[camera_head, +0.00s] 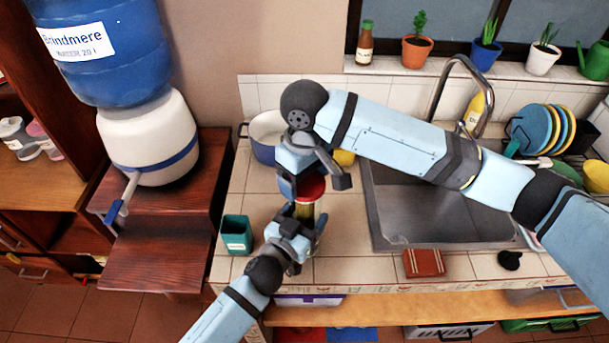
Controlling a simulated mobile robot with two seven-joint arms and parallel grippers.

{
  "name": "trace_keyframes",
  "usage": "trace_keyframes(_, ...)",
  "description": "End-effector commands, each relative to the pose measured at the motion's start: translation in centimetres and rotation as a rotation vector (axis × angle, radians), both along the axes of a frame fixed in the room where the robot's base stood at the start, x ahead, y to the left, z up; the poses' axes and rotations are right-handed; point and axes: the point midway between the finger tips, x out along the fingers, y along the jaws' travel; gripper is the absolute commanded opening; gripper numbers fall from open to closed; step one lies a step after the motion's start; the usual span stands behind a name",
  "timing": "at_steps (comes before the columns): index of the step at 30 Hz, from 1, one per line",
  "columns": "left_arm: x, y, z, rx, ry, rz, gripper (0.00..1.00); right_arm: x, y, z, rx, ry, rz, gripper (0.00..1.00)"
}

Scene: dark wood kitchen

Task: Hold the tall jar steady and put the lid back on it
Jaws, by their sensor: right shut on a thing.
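The tall jar (304,211) is upright on the tiled counter, with yellowish contents showing through its side. Its red lid (312,189) is at the jar's top, under my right gripper (312,181). That gripper comes from above and is shut on the lid. I cannot tell whether the lid touches the rim. My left gripper (303,220) is low at the jar, with its fingers on either side of it. Whether those fingers press on the jar is hidden.
A teal container (236,234) stands left of the jar. A white and blue pot (265,137) is behind it, near a yellow thing (344,157). The sink (430,215) is to the right. A red-brown box (424,263) and a black object (509,260) lie near the front edge.

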Motion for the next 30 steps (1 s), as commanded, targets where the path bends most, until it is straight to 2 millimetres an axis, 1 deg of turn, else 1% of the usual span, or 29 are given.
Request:
trace_keyframes(1, -0.02, 0.00, -0.08, 0.001, 0.002, 0.000, 0.05, -0.08, 0.07, -0.04, 0.003, 0.004, -0.109, 0.58)
trace_keyframes(8, -0.02, 0.01, -0.08, 0.001, 0.002, 0.000, 0.05, -0.06, 0.01, -0.07, 0.002, 0.004, -0.688, 0.58)
trace_keyframes(12, -0.02, 0.01, -0.08, 0.001, 0.002, 0.000, 0.05, -0.06, -0.08, -0.06, 0.002, 0.005, -1.050, 0.58)
trace_keyframes(21, -0.01, 0.03, -0.09, 0.001, 0.002, 0.001, 0.05, 0.00, -0.35, -0.02, 0.000, -0.002, -1.738, 0.58)
trace_keyframes(24, -0.01, 0.03, -0.10, 0.001, 0.002, 0.001, 0.05, -0.04, -0.36, -0.03, 0.000, -0.002, -1.923, 0.58)
trace_keyframes(26, -0.01, 0.03, -0.10, 0.001, 0.002, 0.001, 0.05, -0.06, -0.37, -0.03, 0.000, -0.003, -2.007, 0.58)
trace_keyframes(30, -0.01, 0.03, -0.10, 0.001, 0.002, 0.001, 0.05, -0.05, -0.36, -0.02, 0.001, -0.002, -1.993, 0.58)
